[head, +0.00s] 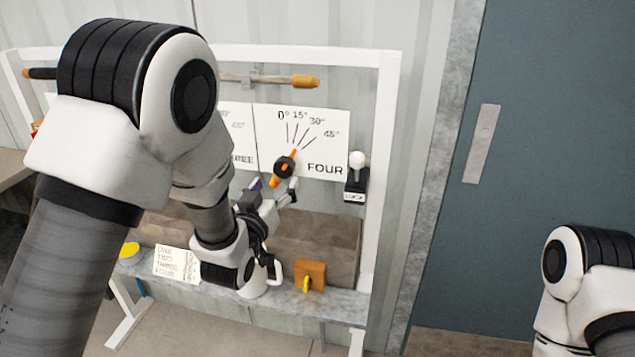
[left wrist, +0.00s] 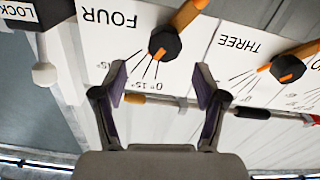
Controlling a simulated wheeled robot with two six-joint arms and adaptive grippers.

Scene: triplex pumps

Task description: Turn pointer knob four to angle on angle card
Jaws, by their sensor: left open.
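Pointer knob four (head: 284,167), black with an orange pointer, is on the white FOUR card (head: 327,150). Its pointer tilts up and right toward the 30°–45° side; the exact angle cannot be told. My left gripper (head: 274,187) is open just below and in front of the knob. In the left wrist view the knob (left wrist: 165,43) appears upside down, ahead of the gap between the open fingertips (left wrist: 160,78), apparently not gripped. The angle card (head: 176,264) lists ONE to FOUR on the shelf; its angles are too small to read. My right gripper is out of view.
A black LOCK block (head: 355,185) with a white ball stands right of the card. Knob three (left wrist: 285,68) is beside knob four. A pipe with orange ends (head: 306,82) runs above.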

